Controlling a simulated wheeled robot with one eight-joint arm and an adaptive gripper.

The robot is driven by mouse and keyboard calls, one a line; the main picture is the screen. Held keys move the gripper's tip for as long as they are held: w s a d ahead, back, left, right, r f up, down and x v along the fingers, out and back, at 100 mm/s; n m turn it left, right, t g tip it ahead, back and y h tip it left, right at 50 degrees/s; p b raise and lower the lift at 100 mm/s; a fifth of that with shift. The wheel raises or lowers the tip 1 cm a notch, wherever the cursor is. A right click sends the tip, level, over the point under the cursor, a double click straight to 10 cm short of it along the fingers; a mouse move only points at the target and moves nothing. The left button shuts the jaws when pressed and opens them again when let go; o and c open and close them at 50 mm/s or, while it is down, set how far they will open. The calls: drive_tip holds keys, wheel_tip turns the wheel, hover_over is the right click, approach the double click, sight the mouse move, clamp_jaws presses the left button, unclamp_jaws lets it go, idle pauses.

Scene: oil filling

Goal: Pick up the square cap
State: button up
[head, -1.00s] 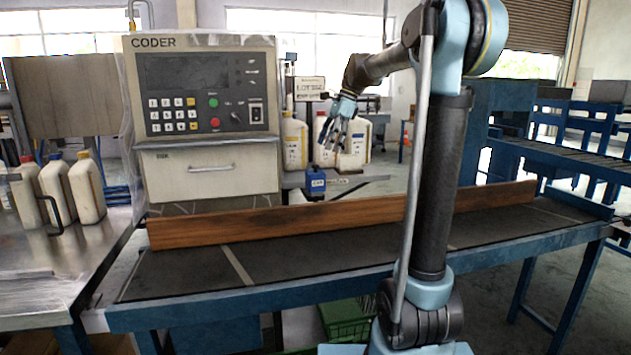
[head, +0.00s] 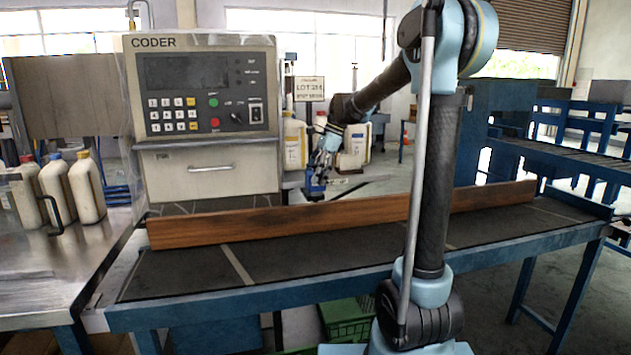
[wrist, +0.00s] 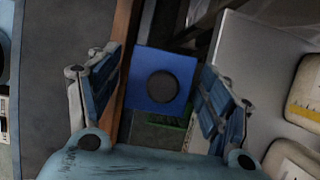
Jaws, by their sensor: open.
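A blue square item with a dark round middle, seemingly the square cap, lies between my fingers in the wrist view (wrist: 139,91). In the head view its blue body (head: 315,190) shows behind the wooden rail, low under my gripper and partly covered by it. My gripper (head: 320,172) points down over it. In the wrist view my gripper (wrist: 160,66) is open, with one finger on each side of the blue item and a gap on both sides. Whether the fingertips are level with it I cannot tell.
A wooden rail (head: 365,217) runs along the conveyor (head: 300,262) close to the blue item. The coder panel (head: 205,90) stands to the left. White jugs (head: 354,145) stand behind my gripper. More jugs (head: 87,188) stand on the left metal table.

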drive_tip(key=shift+f, duration=0.2)
drive_tip(key=c, duration=1.1)
drive_tip(key=shift+r, duration=0.1)
